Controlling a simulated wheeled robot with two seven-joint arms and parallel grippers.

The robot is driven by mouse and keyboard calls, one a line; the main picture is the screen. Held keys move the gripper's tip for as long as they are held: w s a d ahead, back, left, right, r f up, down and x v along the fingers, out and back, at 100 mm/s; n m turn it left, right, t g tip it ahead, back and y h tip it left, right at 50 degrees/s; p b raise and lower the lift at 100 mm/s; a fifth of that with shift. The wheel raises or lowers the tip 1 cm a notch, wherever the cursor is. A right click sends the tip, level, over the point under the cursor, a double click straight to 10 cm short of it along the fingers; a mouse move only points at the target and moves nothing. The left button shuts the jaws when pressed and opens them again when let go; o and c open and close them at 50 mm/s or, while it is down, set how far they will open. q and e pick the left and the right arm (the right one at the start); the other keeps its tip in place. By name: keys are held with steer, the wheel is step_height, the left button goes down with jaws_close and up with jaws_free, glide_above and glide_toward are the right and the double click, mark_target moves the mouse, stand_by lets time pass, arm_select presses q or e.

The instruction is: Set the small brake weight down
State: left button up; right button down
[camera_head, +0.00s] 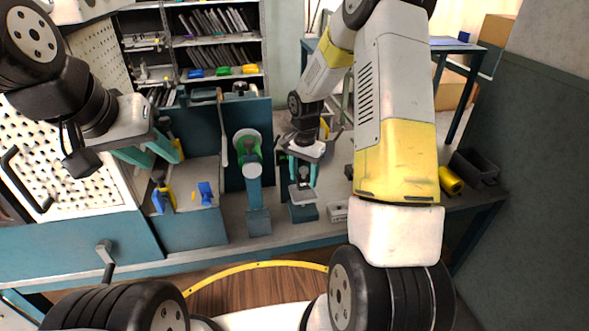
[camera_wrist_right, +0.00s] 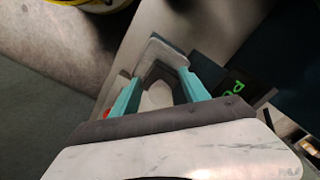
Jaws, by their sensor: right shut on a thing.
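My right gripper (camera_head: 303,184) is shut on a small grey weight (camera_head: 302,194), which sits between its teal fingertips over a dark teal block (camera_head: 303,213) on the bench. I cannot tell from the head view whether weight and block touch. In the right wrist view the two teal fingers (camera_wrist_right: 160,98) flank the grey weight (camera_wrist_right: 158,72), and its far end is partly hidden. My left gripper (camera_head: 165,160) is at the left, its teal fingers apart and empty, above the bench near a blue and yellow clamp.
A teal post (camera_head: 254,200) with a green and white wheel stands left of the right gripper. Blue and yellow pieces (camera_head: 206,193) lie on the left bench. A small grey block (camera_head: 338,211) and a yellow cylinder (camera_head: 451,180) are to the right. Shelves stand behind.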

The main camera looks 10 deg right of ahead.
mark_target(304, 178)
steer(key=shift+f, duration=1.6)
steer(key=shift+f, duration=0.15)
steer(key=c, duration=0.6)
jaws_free()
steer(key=shift+o, duration=0.2)
